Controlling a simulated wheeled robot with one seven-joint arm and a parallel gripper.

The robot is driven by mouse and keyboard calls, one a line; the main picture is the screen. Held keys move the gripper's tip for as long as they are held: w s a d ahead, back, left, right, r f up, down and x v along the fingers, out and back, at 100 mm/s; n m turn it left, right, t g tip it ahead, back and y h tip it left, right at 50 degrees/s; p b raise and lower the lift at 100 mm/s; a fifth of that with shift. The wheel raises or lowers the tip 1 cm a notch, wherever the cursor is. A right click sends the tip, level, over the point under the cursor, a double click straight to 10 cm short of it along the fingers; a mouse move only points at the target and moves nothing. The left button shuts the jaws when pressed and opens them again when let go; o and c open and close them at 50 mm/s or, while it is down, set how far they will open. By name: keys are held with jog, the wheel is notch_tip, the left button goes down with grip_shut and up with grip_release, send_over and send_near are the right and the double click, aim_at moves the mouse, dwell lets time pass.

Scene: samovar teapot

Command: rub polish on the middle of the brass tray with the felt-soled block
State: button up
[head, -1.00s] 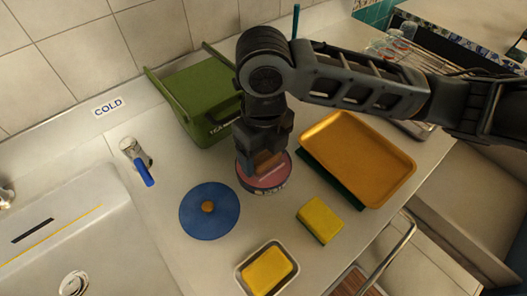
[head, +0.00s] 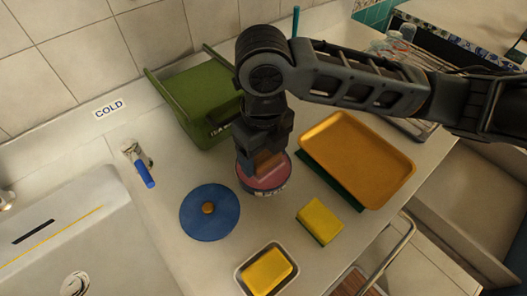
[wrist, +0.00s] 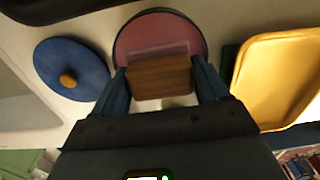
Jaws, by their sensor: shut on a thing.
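My gripper (wrist: 163,88) is shut on the felt-soled block (wrist: 160,76), a brown wooden block held between the two fingers. In the head view the block (head: 267,161) is over the round tin of pink polish (head: 268,180). In the wrist view the open tin (wrist: 150,32) lies just beyond and under the block; I cannot tell whether the felt touches the polish. The brass tray (head: 355,150) lies to the right of the tin, its middle bare, on a dark green mat (head: 333,181). The wrist view shows part of the tray (wrist: 275,75).
A blue lid with a wooden knob (head: 210,220) lies left of the tin. A yellow sponge (head: 319,219) and a small dish (head: 240,276) with a yellow block are in front. A green bin (head: 190,88) stands behind. A sink (head: 60,240) is at left.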

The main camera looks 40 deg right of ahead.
aim_at(264, 154)
jog(key=shift+r+p, duration=1.85)
jog(key=shift+r, duration=1.3)
